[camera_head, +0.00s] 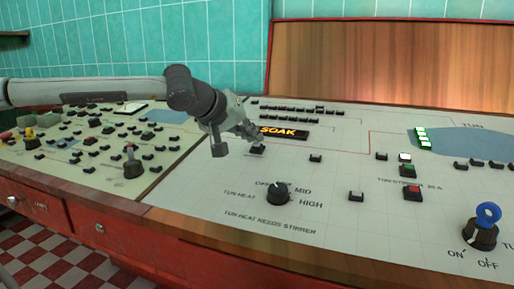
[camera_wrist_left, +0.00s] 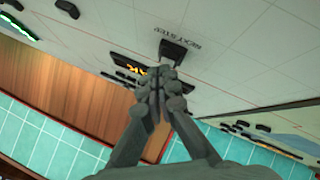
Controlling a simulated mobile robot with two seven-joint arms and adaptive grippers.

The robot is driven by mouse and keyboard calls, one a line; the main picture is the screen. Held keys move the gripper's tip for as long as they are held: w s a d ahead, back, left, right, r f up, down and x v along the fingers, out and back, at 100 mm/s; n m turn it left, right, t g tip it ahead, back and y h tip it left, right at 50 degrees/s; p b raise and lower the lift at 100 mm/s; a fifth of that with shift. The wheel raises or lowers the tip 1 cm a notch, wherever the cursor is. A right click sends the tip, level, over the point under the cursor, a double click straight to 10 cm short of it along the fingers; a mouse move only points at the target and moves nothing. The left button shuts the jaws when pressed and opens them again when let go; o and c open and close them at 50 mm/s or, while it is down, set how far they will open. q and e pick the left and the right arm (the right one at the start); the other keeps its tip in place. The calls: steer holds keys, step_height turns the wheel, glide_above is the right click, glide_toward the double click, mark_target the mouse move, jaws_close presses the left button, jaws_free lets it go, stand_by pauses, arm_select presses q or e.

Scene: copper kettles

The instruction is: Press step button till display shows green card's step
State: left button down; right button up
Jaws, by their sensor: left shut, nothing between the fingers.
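The dark display (camera_head: 283,132) on the sloped panel reads SOAK in orange letters. It also shows in the wrist view, partly hidden behind my fingers (camera_wrist_left: 128,65). A small black step button (camera_head: 257,150) sits just below the display's left end. In the wrist view the step button (camera_wrist_left: 173,52) is beside printed lettering, just beyond my fingertips. My left gripper (camera_head: 254,134) is shut and empty, close to the button and the display's left edge. In the wrist view its fingertips (camera_wrist_left: 158,74) are together; I cannot tell whether they touch the button. I cannot make out a green card.
A black heat knob (camera_head: 277,193) stands below the display. A red button (camera_head: 412,193) and a blue-handled switch (camera_head: 483,227) are to the right. A green-lit strip (camera_head: 423,139) borders the blue TUN shape. Several small switches and knobs crowd the left panel.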

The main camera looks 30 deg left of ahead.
arm_select(q)
steer(key=shift+f+b, duration=0.35)
steer(key=shift+b, duration=0.15)
stand_by(0.5)
steer(key=shift+r, duration=0.15)
steer(key=shift+s+r+p, duration=0.1)
steer(key=shift+r+p, duration=0.3)
steer(key=shift+r, duration=0.2)
steer(key=r+p, duration=0.2)
steer(key=r, duration=0.1)
steer(key=s+r+p, duration=0.1)
steer(key=r, duration=0.1)
steer(key=shift+d, duration=0.15)
stand_by(0.3)
steer(key=shift+f, duration=0.1)
stand_by(0.4)
